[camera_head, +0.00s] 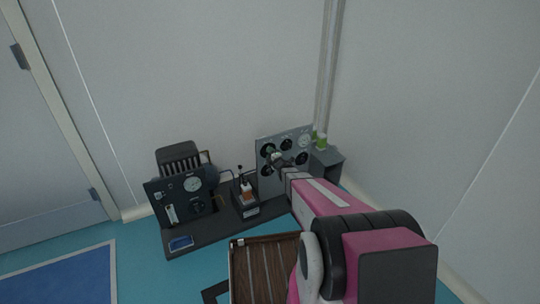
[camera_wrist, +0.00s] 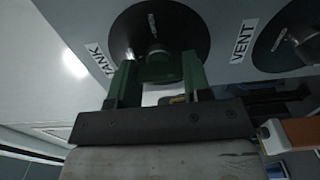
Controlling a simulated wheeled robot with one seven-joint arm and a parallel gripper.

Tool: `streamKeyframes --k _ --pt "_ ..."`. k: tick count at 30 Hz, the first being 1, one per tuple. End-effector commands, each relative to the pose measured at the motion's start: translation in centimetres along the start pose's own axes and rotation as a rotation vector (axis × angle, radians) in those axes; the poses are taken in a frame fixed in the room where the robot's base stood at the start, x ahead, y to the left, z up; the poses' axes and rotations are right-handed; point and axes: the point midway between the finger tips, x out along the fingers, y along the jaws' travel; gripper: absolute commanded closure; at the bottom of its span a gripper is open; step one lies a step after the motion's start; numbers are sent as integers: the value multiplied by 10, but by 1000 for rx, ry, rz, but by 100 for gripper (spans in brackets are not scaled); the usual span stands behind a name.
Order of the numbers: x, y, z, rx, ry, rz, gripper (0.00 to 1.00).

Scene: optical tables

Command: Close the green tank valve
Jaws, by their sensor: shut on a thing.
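In the wrist view the green tank valve (camera_wrist: 160,68) is a green handle in front of a round black disc, beside the label "TANK" on a grey panel. My gripper (camera_wrist: 157,78) has its two fingers on either side of the green handle and is shut on it. The handle's exact turn angle is hard to tell. In the head view my gripper (camera_head: 278,160) reaches the front of the upright grey panel (camera_head: 284,174), and it hides much of the tank valve there.
In the wrist view a second black disc, labelled "VENT" (camera_wrist: 288,42), is just right of the tank valve. In the head view a gauge (camera_head: 304,141) is at the panel's upper right. A black instrument box (camera_head: 180,197) and a small device (camera_head: 246,197) stand to the left.

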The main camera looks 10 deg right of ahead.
Motion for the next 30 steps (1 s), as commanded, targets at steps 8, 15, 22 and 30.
streamKeyframes --k 8,15,22,30 --pt "-1 -1 0 -2 0 -2 30" --pt "0 0 0 -1 0 -1 30" --pt "-11 0 0 -1 0 -1 30" --pt "-54 1 -1 -1 0 -2 30"
